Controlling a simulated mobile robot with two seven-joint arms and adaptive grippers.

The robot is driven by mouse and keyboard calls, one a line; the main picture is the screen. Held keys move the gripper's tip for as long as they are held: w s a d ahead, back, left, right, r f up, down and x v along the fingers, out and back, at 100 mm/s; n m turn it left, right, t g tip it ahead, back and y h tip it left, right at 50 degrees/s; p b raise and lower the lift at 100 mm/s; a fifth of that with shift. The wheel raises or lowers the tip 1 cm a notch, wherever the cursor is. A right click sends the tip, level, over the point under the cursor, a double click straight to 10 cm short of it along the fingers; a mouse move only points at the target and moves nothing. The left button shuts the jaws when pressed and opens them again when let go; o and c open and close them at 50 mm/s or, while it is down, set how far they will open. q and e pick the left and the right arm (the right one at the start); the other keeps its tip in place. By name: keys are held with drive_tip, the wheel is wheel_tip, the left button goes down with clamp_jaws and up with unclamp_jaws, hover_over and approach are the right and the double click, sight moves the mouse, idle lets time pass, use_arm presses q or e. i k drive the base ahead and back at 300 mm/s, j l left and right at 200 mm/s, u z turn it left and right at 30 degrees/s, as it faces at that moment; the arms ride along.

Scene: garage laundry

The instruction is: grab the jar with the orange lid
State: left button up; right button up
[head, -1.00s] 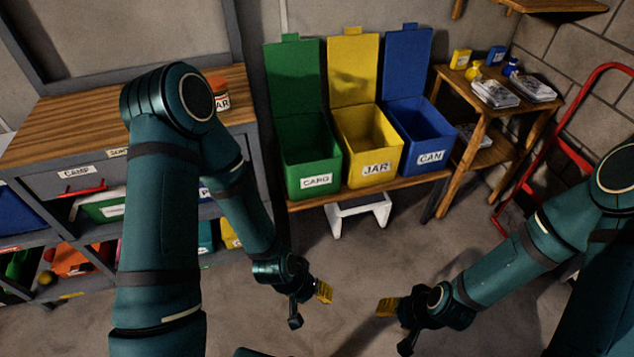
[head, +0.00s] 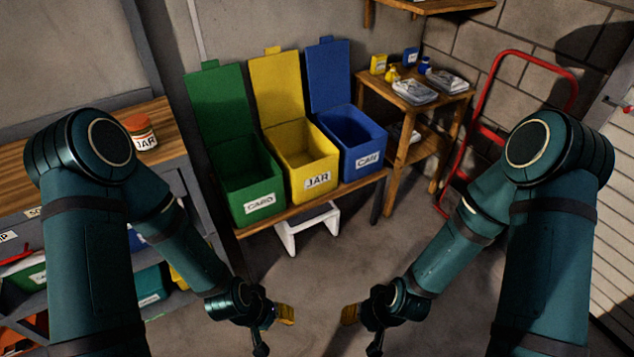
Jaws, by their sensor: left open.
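The jar with the orange lid (head: 140,133) stands upright on the wooden top of the workbench (head: 164,118) at the left. Its white label reads JAR, and my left arm is close in front of it in the picture. My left gripper (head: 274,328) is open and empty, low over the floor, well below and to the right of the jar. My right gripper (head: 362,332) hangs low opposite it, far from the jar; its fingers are too small and dark to judge.
Green (head: 250,190), yellow (head: 305,165) and blue (head: 352,140) open bins stand on a low bench. A white step stool (head: 305,228) is under it. A wooden side table (head: 415,110) holds papers and small bottles. A red hand truck (head: 483,95) leans at the right wall.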

sight(140, 128)
drive_tip(key=u, duration=1.1)
drive_tip(key=z, duration=0.3)
drive_tip(key=i+j+z, duration=0.1)
drive_tip(key=z, duration=0.25)
drive_tip(key=j+z, duration=0.35)
drive_tip(key=i+j+z, duration=0.1)
drive_tip(key=z, duration=0.3)
drive_tip(key=j+z, duration=0.3)
drive_tip(key=j, duration=0.7)
